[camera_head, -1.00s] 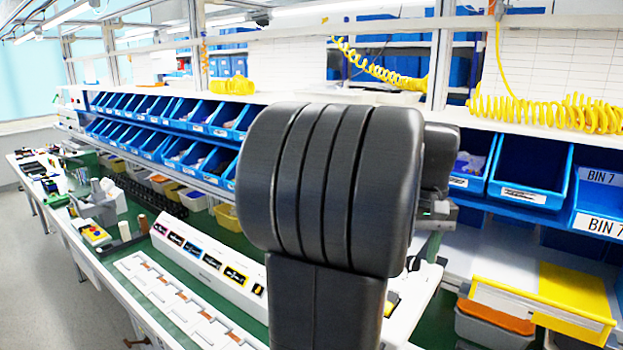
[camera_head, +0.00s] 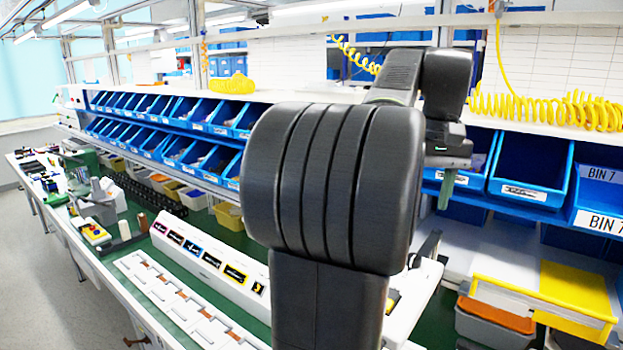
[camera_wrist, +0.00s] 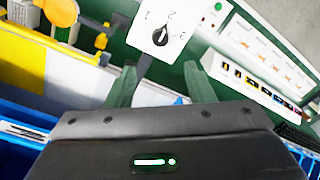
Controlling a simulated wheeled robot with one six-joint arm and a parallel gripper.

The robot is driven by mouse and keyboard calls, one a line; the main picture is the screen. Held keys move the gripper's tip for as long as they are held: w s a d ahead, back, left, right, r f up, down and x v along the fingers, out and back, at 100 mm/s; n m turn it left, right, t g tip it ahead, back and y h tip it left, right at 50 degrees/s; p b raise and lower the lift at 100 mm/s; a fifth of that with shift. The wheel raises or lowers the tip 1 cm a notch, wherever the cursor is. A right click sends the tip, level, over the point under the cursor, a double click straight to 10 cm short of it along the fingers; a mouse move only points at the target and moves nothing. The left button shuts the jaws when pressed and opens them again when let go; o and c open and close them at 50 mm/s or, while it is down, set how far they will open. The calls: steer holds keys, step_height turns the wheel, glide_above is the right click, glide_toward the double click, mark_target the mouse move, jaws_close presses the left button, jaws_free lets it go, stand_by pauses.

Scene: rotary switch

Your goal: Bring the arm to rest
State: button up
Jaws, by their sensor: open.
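My gripper (camera_wrist: 160,70) shows in the wrist view with its two green fingers spread apart and nothing held between them. Beyond the fingertips is a white switch panel (camera_wrist: 178,22) with a round black rotary knob (camera_wrist: 160,37) and printed marks around it. The fingers are apart from the knob. In the head view, my gripper (camera_head: 447,188) hangs from the raised arm in front of the blue bins, pointing down. My thick dark arm link fills the middle of the head view and hides part of the bench; I cannot make out the knob there.
Blue bins (camera_head: 530,165) line the shelf behind and beside the gripper. A yellow coiled hose (camera_head: 545,110) hangs above them at right. A yellow tray (camera_head: 575,290) sits lower right. A sloped white panel (camera_head: 210,262) and a long white strip stand on the green bench.

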mark_target(413, 256)
steer(key=f, duration=1.1)
steer(key=shift+a+f+p, duration=0.3)
steer(key=shift+f+p, duration=0.1)
steer(key=shift+n, duration=0.5)
steer(key=n, duration=0.4)
steer(key=shift+r+n, duration=0.1)
steer(key=shift+n, duration=0.2)
steer(key=n, duration=0.6)
steer(key=shift+a, duration=0.1)
steer(key=shift+w+r+g, duration=0.1)
steer(key=shift+r+g, duration=0.2)
steer(key=shift+r, duration=1.45)
